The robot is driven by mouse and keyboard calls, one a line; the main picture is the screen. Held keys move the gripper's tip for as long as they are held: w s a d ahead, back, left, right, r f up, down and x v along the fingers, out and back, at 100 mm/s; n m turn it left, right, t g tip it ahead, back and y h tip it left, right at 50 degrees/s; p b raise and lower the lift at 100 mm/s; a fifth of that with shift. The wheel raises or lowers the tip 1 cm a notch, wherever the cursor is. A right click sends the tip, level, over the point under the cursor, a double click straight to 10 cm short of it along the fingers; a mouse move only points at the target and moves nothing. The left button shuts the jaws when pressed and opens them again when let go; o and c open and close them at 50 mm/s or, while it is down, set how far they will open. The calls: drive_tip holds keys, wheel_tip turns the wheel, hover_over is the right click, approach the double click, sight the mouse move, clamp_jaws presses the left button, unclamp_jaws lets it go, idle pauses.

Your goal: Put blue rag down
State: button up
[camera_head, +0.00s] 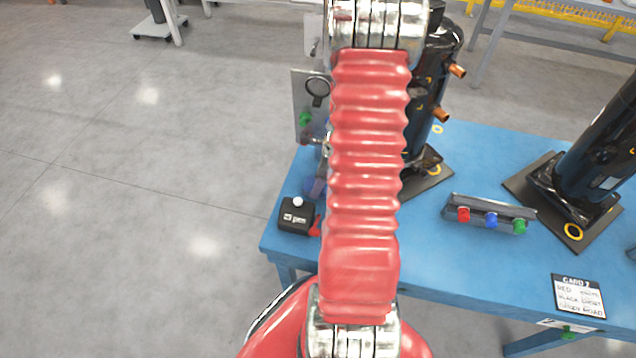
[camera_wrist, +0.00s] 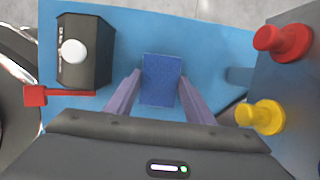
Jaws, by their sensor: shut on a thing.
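The blue rag (camera_wrist: 162,88) is a small flat blue piece between the two purple fingers of my gripper (camera_wrist: 160,75) in the wrist view. My gripper is shut on it. The rag is over the lighter blue table top (camera_wrist: 205,45); I cannot tell whether it touches the table. In the head view my red arm hides the rag and most of the gripper.
A black box (camera_head: 297,215) with a white button and red lever stands left of my gripper. In the wrist view, a red knob (camera_wrist: 283,42) and a yellow knob (camera_wrist: 262,116) are close on the right. A plug rack (camera_head: 488,214) and dark compressors (camera_head: 600,150) stand further right.

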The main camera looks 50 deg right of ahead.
drive_tip(key=shift+f, duration=0.15)
drive_tip(key=o, duration=0.9)
drive_tip(key=shift+f, duration=0.2)
drive_tip(key=v, duration=1.4)
drive_tip(key=shift+a, duration=0.15)
